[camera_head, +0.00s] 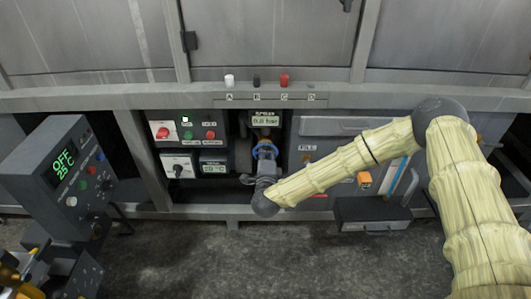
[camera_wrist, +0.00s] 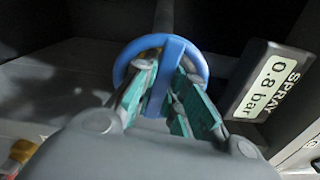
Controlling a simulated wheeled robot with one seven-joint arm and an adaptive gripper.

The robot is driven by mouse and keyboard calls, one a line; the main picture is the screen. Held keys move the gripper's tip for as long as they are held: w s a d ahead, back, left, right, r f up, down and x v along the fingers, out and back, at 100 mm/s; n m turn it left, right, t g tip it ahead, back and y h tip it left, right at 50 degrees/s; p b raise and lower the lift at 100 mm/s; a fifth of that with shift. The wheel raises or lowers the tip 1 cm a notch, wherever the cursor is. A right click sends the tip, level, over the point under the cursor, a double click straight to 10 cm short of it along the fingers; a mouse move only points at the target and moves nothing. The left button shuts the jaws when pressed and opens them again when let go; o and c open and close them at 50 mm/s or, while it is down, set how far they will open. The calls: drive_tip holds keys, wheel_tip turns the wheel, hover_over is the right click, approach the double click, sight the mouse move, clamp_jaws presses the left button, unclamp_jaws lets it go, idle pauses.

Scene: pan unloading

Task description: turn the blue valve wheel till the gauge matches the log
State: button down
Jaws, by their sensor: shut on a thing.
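The blue valve wheel (camera_head: 263,144) is mounted below the gauge, near the middle of the panel. In the wrist view the wheel (camera_wrist: 124,62) shows as a ring with a wide crossbar. My gripper (camera_wrist: 163,85) is shut on the crossbar, with its green-padded fingers on either side of it. In the head view my gripper (camera_head: 266,168) reaches the wheel from below and hides its lower part. The gauge (camera_head: 264,119) is a small display above the wheel. I cannot make out a log.
A control box (camera_head: 62,165) reading OFF and 35 C stands at the left. Button panels (camera_head: 187,131) are left of the wheel. A row of knobs (camera_head: 256,80) sits on the ledge above. A grey cabinet (camera_head: 330,127) is right of the wheel, partly behind my arm.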

drive_tip(key=c, duration=1.4)
unclamp_jaws()
drive_tip(key=shift+c, duration=0.2)
drive_tip(key=s, duration=1.2)
drive_tip(key=shift+f, duration=0.1)
